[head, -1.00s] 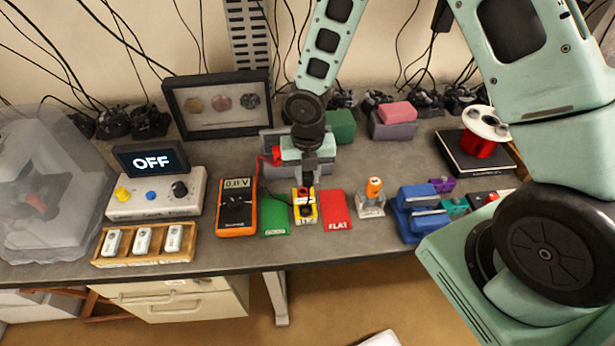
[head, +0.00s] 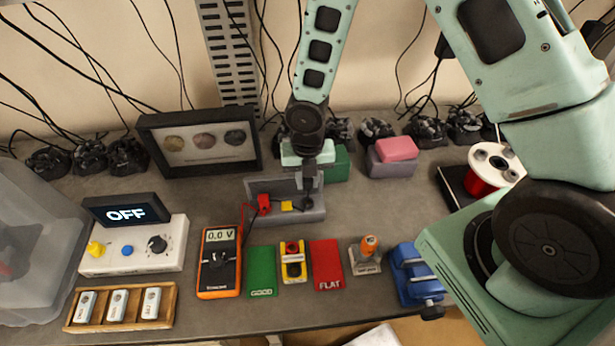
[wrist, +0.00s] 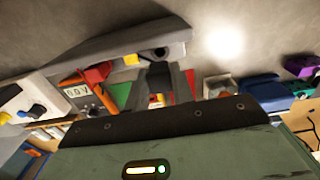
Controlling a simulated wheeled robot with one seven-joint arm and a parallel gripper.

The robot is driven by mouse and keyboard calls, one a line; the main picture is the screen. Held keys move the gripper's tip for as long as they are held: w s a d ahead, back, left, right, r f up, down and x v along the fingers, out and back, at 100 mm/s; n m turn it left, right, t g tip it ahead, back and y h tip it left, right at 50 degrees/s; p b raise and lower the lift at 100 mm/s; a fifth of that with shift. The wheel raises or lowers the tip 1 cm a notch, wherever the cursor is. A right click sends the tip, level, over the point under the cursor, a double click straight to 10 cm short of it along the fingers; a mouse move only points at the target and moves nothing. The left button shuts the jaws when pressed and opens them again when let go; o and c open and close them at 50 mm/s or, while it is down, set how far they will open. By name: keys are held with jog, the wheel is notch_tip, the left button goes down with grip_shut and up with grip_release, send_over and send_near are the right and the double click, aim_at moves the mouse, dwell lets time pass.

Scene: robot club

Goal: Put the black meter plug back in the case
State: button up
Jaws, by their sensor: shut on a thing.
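The grey case (head: 256,188) stands open at the middle back of the table, its lid raised behind a shallow tray. A red meter plug (head: 264,204) and a small yellow block (head: 286,206) sit in it. My gripper (head: 308,190) is over the right end of the case, pointing down, shut on the black meter plug (head: 307,203). The plug is at the right of the tray; I cannot tell whether it touches the bottom. In the wrist view the black plug (wrist: 161,53) shows near the case's edge, beyond the fingers. The orange meter (head: 220,262) reads 0.0 V.
In front of the case lie a green GOOD pad (head: 262,270), a yellow battery holder (head: 293,262) and a red FLAT pad (head: 326,265). An orange-topped stand (head: 368,255) is right of them. A picture frame (head: 200,142) and pink-grey blocks (head: 393,155) stand behind.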

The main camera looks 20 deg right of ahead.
aim_at(308, 190)
jog(key=shift+f+b, duration=1.7)
jog(key=shift+f, duration=0.45)
jog(key=shift+f, duration=0.85)
dwell(1.2)
jog(key=o, duration=1)
notch_tip(308, 190, up, 17)
jog(key=s+a+f+m+b, duration=0.1)
jog(key=s+a+m+b, duration=0.2)
jog(key=s+m+b, duration=0.3)
jog(key=s+a+f+m+b, duration=0.1)
jog(key=s+a+m+b, duration=0.2)
jog(key=s+m, duration=1.1)
jog(key=m+b, duration=0.2)
jog(key=m, duration=0.2)
jog(key=shift+a+f+m+y+b, duration=0.15)
jog(key=shift+f+m+y+b, duration=0.15)
jog(key=shift+f+m+b, duration=0.1)
